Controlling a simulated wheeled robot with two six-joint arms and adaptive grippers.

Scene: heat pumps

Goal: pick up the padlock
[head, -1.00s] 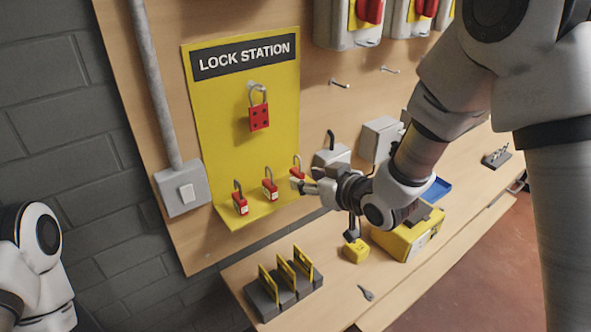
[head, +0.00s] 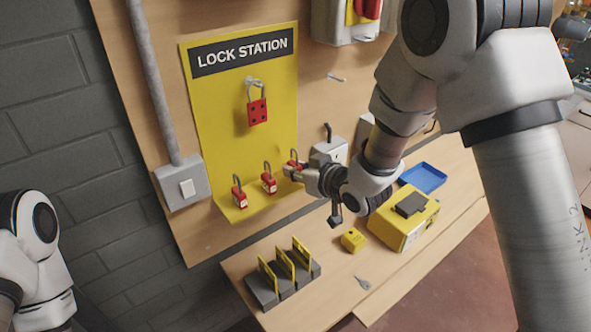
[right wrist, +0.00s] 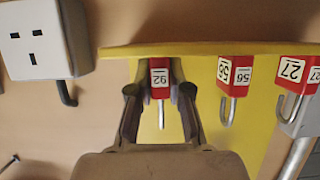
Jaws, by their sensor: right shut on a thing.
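Three red padlocks with white labels stand in a row on the ledge of the yellow lock station board (head: 222,100): a left one (head: 239,198), a middle one (head: 269,183) and a right one (head: 293,165). My right gripper (head: 290,171) is shut on the right padlock. In the right wrist view the picture is upside down; there my right gripper (right wrist: 160,90) has a finger on each side of the held padlock (right wrist: 160,72), its shackle pointing down the picture. The padlock still looks to be at the ledge (right wrist: 205,48). My left gripper is out of view.
The neighbouring padlock (right wrist: 236,76) is close beside my right finger. A socket box (head: 328,152) is on the wall to the right. Below are a black rack (head: 282,280), yellow boxes (head: 400,225) and a blue tray (head: 423,178).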

